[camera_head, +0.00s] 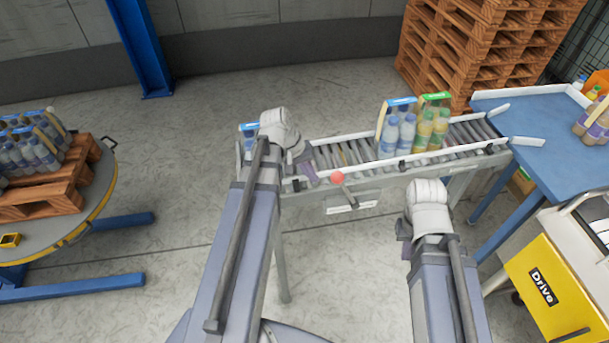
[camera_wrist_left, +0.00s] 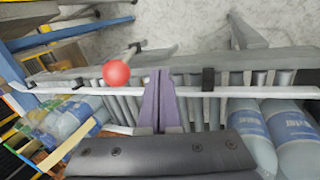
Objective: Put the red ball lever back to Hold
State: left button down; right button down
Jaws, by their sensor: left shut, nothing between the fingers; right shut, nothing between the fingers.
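The red ball (camera_head: 337,178) tops a short lever on the front side of the roller conveyor, above a pale label plate (camera_head: 352,204). In the left wrist view the red ball (camera_wrist_left: 116,73) is left of my fingers, its stem reaching up behind it. My left gripper (camera_head: 312,178) is shut and empty, just left of the ball in the head view, with a small gap seen between them. Its closed fingers show in the left wrist view (camera_wrist_left: 160,75). My right gripper (camera_head: 405,247) is shut, low in front of the conveyor, away from the lever. The plate's lettering is unreadable.
The roller conveyor (camera_head: 460,151) carries packs of blue-capped bottles (camera_head: 397,135) and yellow-green bottles (camera_head: 432,130). Another bottle pack stands partly behind my left arm. A blue table (camera_head: 550,140) and yellow Drive cabinet (camera_head: 545,290) are at right. Stacked pallets (camera_head: 470,50) stand behind.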

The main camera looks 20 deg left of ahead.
pick_arm(q)
jog(key=shift+w+d+r, duration=0.15)
jog(key=shift+w+d, duration=0.25)
jog(key=shift+d, duration=0.3)
jog(key=shift+w+d+r, duration=0.15)
jog(key=shift+w+d, duration=0.2)
jog(key=shift+d, duration=0.35)
jog(key=w+d+r+p, duration=0.2)
jog(key=w+d, duration=0.8)
jog(key=d, duration=0.5)
jog(key=shift+w+r, duration=0.2)
jog(key=shift+w, duration=0.15)
jog(key=shift+d, duration=0.25)
